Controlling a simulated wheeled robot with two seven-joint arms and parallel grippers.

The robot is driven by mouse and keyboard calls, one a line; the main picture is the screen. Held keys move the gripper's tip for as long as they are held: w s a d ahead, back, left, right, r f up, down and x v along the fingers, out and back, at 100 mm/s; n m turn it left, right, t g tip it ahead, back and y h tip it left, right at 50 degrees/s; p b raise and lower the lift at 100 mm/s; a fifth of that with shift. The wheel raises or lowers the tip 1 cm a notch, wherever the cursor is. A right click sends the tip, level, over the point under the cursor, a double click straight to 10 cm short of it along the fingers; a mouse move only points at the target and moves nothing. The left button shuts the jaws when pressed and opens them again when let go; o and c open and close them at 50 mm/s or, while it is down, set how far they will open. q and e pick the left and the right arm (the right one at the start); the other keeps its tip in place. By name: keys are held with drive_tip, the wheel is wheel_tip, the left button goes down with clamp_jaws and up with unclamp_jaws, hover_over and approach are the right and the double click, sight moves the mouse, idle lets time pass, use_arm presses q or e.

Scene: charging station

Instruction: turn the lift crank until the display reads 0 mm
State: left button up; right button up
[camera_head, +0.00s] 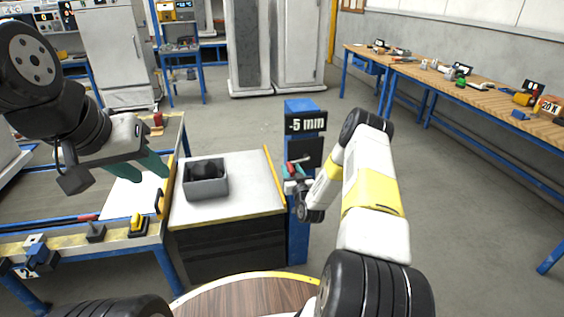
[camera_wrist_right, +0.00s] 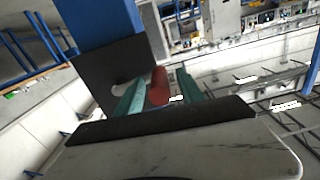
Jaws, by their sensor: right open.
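The display (camera_head: 306,124) on the blue lift post (camera_head: 299,244) reads -5 mm. Below it is a dark plate (camera_head: 308,150) with the crank's red handle (camera_head: 298,161). My right gripper (camera_head: 293,170) is at the crank, partly hidden by its own arm. In the right wrist view the red handle (camera_wrist_right: 158,86) lies between the two teal fingers, which stand apart. Whether either finger touches it is unclear. The dark crank plate (camera_wrist_right: 112,75) is just ahead. My left gripper (camera_head: 142,184) is open and empty over the left workbench.
A cabinet (camera_head: 245,192) with a grey bin (camera_head: 206,187) on its top stands left of the post. The left bench (camera_head: 72,243) holds small yellow, black and blue parts. A long wooden bench (camera_head: 470,93) runs along the right wall. The floor between is clear.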

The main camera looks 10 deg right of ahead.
clamp_jaws()
idle(1.4)
